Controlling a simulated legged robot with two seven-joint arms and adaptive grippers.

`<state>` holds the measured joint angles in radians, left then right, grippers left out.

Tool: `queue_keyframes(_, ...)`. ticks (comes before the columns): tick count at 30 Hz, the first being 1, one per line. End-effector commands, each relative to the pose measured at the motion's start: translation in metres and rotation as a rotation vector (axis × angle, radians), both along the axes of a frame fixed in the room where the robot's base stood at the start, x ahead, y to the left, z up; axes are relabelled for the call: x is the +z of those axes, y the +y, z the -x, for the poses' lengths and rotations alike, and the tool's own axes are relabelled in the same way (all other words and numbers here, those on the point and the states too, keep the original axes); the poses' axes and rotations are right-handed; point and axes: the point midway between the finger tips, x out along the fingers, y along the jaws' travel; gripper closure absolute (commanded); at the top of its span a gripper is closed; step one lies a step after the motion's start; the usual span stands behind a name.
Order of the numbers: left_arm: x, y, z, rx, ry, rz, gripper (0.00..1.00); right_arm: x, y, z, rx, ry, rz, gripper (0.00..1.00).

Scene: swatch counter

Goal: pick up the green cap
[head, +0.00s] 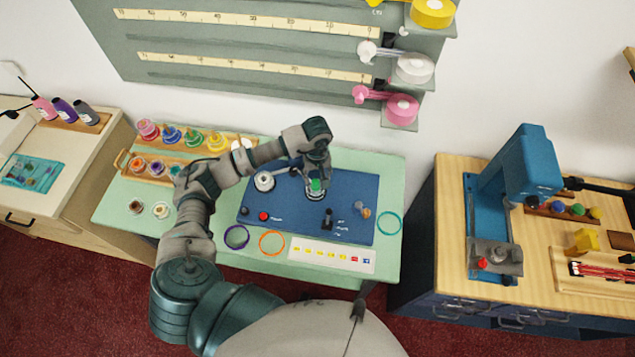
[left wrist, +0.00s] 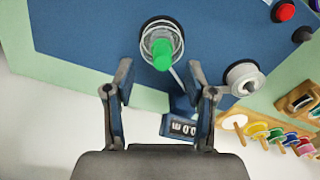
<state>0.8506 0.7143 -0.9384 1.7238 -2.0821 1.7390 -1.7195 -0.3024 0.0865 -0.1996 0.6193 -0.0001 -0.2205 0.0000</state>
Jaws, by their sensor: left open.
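The green cap (head: 315,185) sits upright on a pale round holder on the blue panel (head: 285,211), below my left gripper. In the left wrist view the cap (left wrist: 161,52) stands inside a clear ring on a dark round base. My left gripper (head: 317,170) is open and empty above it. The left wrist view shows its two fingertips (left wrist: 160,78) apart, with the cap just beyond the gap and not between them. My right gripper is not seen.
A white round spool-like part (head: 264,181) stands close left of the cap, and a small counter (left wrist: 184,127) stands close by. Red knob (head: 263,216), black switch (head: 327,218) and coloured rings (head: 271,243) lie nearer. Thread spools (head: 193,139) fill a rack at left.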

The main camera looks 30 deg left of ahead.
Motion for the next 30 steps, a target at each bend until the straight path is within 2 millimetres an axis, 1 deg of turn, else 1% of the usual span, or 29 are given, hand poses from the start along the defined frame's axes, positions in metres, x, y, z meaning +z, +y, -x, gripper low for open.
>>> queue_keyframes(4, -0.010, 0.001, -0.001, 0.000, 0.001, 0.002, 0.45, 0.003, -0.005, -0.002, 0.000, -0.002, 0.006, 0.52)
queue_keyframes(6, -0.019, 0.001, -0.001, 0.001, 0.005, 0.002, 0.45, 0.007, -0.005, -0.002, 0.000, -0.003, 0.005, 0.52)
queue_keyframes(9, -0.035, 0.001, -0.004, 0.002, 0.005, 0.001, 0.45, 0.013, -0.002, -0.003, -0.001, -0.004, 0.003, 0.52)
queue_keyframes(12, -0.050, 0.002, -0.005, 0.001, 0.003, 0.001, 0.45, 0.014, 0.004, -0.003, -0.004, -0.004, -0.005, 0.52)
queue_keyframes(17, -0.057, 0.000, -0.006, 0.000, -0.001, 0.000, 0.45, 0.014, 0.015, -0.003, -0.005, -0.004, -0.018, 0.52)
queue_keyframes(21, -0.057, 0.000, -0.006, -0.001, -0.001, -0.001, 0.45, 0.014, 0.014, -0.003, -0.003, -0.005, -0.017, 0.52)
queue_keyframes(22, -0.057, 0.000, -0.006, -0.001, -0.001, -0.001, 0.47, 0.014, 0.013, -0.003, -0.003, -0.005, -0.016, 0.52)
queue_keyframes(23, -0.057, 0.000, -0.006, -0.001, -0.001, 0.000, 0.55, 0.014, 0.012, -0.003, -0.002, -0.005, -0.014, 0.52)
queue_keyframes(24, -0.057, 0.001, -0.006, 0.000, -0.001, 0.000, 0.65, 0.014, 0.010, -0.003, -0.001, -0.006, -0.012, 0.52)
queue_keyframes(27, -0.058, 0.002, -0.006, 0.000, -0.001, 0.001, 0.85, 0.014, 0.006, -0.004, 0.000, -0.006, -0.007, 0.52)
queue_keyframes(30, -0.058, 0.002, -0.005, -0.001, 0.000, 0.001, 0.87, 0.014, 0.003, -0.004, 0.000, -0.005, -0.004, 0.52)
